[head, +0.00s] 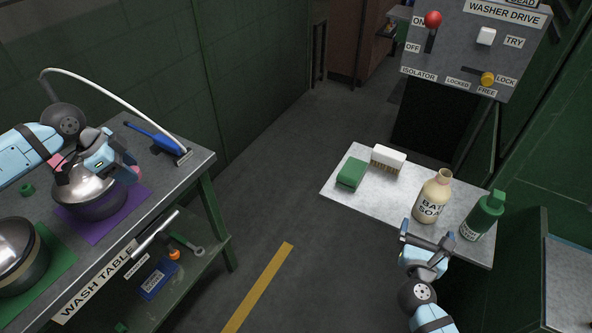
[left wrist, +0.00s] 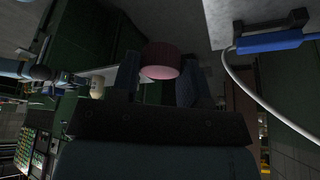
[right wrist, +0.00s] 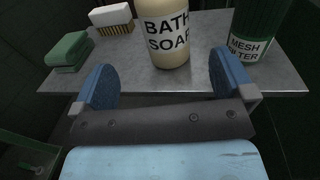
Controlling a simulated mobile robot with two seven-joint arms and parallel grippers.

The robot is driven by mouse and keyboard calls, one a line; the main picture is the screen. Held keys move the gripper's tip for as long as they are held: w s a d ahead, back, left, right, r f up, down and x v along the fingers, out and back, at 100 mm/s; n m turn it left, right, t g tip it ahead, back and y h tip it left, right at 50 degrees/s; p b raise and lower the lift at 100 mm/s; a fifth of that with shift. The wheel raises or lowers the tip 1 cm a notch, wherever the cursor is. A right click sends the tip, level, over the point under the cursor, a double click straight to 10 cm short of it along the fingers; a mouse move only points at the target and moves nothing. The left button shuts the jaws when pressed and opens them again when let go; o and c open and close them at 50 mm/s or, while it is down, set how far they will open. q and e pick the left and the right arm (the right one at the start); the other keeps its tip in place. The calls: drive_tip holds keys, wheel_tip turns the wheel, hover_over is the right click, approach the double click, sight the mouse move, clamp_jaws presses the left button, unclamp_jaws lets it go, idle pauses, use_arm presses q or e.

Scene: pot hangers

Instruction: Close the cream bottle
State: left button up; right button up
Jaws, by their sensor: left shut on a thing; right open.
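The cream bottle (head: 431,201), labelled BATH SOAP, stands upright on the small grey table at right. It has a narrow neck; in the right wrist view the bottle (right wrist: 166,40) is cut off above its label. My right gripper (head: 428,236) is open and empty just in front of it, with the bottle beyond and between the fingers in the right wrist view. My left gripper (head: 131,172) is over the wash table, shut on a small pink-red round piece, which shows between its fingers in the left wrist view (left wrist: 161,62). I cannot tell for sure that this piece is a cap.
A green MESH FILTER bottle (head: 481,216) stands close right of the cream bottle. A green sponge (head: 352,173) and white brush (head: 389,157) lie left of it. Open floor separates the tables.

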sight(430, 207)
drive_tip(key=x, duration=0.6)
drive_tip(key=shift+w+d, duration=0.15)
drive_tip(key=shift+w, duration=0.2)
drive_tip(key=shift+d+f+x, duration=0.1)
drive_tip(key=shift+d+x, duration=0.05)
drive_tip(key=shift+x, duration=1.2)
drive_tip(key=shift+d+f+x, duration=0.1)
drive_tip(key=shift+f+x, duration=0.05)
drive_tip(key=shift+x, duration=1.15)
drive_tip(key=c, duration=1)
